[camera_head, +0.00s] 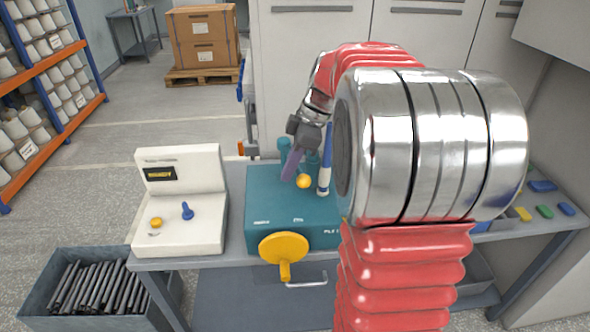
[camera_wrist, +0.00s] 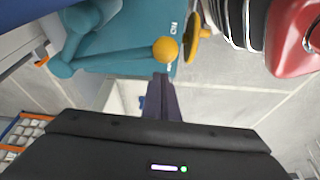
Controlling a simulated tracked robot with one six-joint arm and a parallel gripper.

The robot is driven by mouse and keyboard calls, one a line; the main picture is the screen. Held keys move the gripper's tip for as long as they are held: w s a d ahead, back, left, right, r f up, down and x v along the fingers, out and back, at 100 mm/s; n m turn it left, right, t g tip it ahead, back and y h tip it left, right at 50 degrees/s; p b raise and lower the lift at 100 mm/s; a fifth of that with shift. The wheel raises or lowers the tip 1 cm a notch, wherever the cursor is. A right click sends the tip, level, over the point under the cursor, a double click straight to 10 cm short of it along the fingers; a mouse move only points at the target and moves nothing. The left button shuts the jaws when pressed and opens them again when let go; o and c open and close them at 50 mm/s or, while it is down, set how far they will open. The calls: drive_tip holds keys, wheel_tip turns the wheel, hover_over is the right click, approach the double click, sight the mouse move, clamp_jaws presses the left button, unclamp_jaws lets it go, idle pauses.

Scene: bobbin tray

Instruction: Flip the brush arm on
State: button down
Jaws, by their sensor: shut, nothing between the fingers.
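The teal machine (camera_head: 262,205) stands on the bench in the middle of the head view. A yellow ball knob (camera_head: 303,181) shows on its top; in the wrist view the knob (camera_wrist: 166,50) sits at the end of a teal arm (camera_wrist: 112,56), which looks like the brush arm. My gripper (camera_head: 290,166) is above the machine, just left of the knob, with its fingers pointing down. In the wrist view its fingers (camera_wrist: 161,80) are shut and empty, their tips close to the knob; I cannot tell whether they touch. An "ON" label (camera_wrist: 174,27) is partly readable beside the knob.
A yellow handwheel (camera_head: 284,247) projects from the machine's front. A blue-and-white cylinder (camera_head: 325,172) stands right of the knob. A bin of dark rods (camera_head: 95,288) is below. My arm hides the right side.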

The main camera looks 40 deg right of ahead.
wheel_tip(320, 180, up, 10)
drive_tip(key=d, duration=0.1)
drive_tip(key=shift+s+f, duration=0.15)
drive_tip(key=shift+s, duration=0.25)
idle(0.6)
